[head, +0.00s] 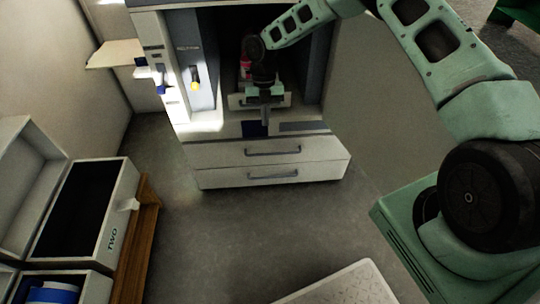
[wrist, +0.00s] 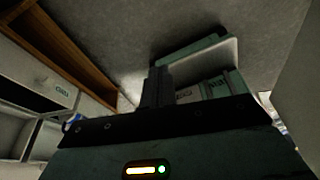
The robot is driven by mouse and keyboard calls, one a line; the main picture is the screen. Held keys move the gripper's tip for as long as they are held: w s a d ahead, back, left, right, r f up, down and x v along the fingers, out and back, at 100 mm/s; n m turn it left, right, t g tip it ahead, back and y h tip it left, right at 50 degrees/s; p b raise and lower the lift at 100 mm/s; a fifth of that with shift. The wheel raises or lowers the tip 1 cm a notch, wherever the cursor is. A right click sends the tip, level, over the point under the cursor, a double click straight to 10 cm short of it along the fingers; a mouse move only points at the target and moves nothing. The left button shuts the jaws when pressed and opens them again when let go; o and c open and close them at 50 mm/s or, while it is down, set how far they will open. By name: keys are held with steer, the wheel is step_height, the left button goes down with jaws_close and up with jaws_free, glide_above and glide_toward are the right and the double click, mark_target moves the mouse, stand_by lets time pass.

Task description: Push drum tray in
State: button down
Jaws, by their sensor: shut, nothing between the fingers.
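A pale-fronted tray, which looks like the drum tray (head: 237,101), sits low inside the dark open bay of a grey-white machine (head: 268,150) in the head view. My gripper (head: 265,114) is shut and empty, with its fingers pointing down in front of the tray's middle. My wrist and gripper hide part of the tray front, and I cannot tell whether the fingers touch it. In the wrist view my shut fingers (wrist: 156,88) show in the middle, and the tray is not clearly seen.
A red-pink container (head: 246,68) stands in the bay behind my wrist. Two closed drawers with bar handles lie below. Open boxes (head: 121,205) stand on a wooden platform (head: 140,240) at the left. The floor (head: 235,235) between is clear.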

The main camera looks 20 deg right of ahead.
steer(key=s+a+b, duration=0.1)
steer(key=s+a, duration=0.1)
steer(key=s, duration=0.6)
steer(key=s+a+b, duration=0.2)
steer(key=s+a, duration=0.1)
steer(key=s, duration=0.5)
steer(key=shift+s+a, duration=0.2)
steer(key=shift+s, duration=0.1)
steer(key=shift+r, duration=0.1)
steer(key=s+a+r+m+t, duration=0.2)
steer(key=s+r+m, duration=0.7)
steer(key=r+m, duration=0.25)
steer(key=s+a+r+m+t, duration=0.2)
steer(key=s+r+m, duration=0.75)
steer(key=m, duration=0.35)
step_height(320, 180, up, 20)
steer(key=p, duration=1.9)
steer(key=shift+r+h, duration=0.15)
steer(key=shift+h, duration=0.15)
steer(key=shift+s+a, duration=0.1)
